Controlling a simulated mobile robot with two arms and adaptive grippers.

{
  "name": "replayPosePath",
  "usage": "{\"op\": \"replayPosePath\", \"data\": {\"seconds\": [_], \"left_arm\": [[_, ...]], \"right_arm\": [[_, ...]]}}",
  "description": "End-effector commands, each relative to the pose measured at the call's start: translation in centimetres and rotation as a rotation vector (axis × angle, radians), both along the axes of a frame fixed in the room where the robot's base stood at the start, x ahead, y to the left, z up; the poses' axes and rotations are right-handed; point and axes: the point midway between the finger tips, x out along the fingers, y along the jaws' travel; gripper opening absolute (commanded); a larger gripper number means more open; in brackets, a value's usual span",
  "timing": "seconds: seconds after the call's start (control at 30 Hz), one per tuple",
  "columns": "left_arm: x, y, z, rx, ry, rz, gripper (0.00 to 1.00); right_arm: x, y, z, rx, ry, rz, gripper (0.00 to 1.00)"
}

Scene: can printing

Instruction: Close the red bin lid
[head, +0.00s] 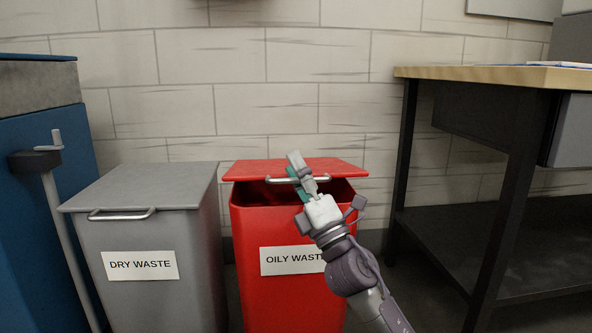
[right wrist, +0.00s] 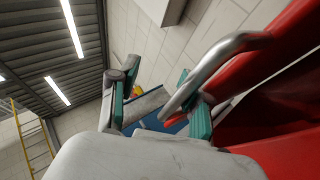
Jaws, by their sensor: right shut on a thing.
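The red bin (head: 262,222), labelled OILY WASTE, stands in the middle of the head view. Its red lid (head: 253,168) is partly raised, with a dark gap between its front edge and the bin rim. My right gripper (head: 299,172) is at the lid's metal handle (head: 282,180), shut on it. In the right wrist view the handle (right wrist: 228,52) runs between the teal-padded fingers (right wrist: 160,108), beside the red lid (right wrist: 285,55). The gripper covers part of the lid's front edge. My left gripper is not in view.
A grey DRY WASTE bin (head: 150,235) with a shut lid stands close on the left. A blue cabinet (head: 45,190) is at the far left. A dark workbench with a wooden top (head: 480,78) stands on the right. A block wall is behind.

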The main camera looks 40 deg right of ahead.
Motion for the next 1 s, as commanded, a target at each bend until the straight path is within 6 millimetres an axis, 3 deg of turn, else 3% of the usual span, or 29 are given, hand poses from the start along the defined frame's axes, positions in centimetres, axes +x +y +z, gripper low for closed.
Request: {"op": "replayPosePath", "data": {"seconds": [1.0], "left_arm": [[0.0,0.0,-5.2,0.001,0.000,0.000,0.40]], "right_arm": [[-3.9,-0.9,-6.0,-0.003,-0.009,0.000,0.37]]}}
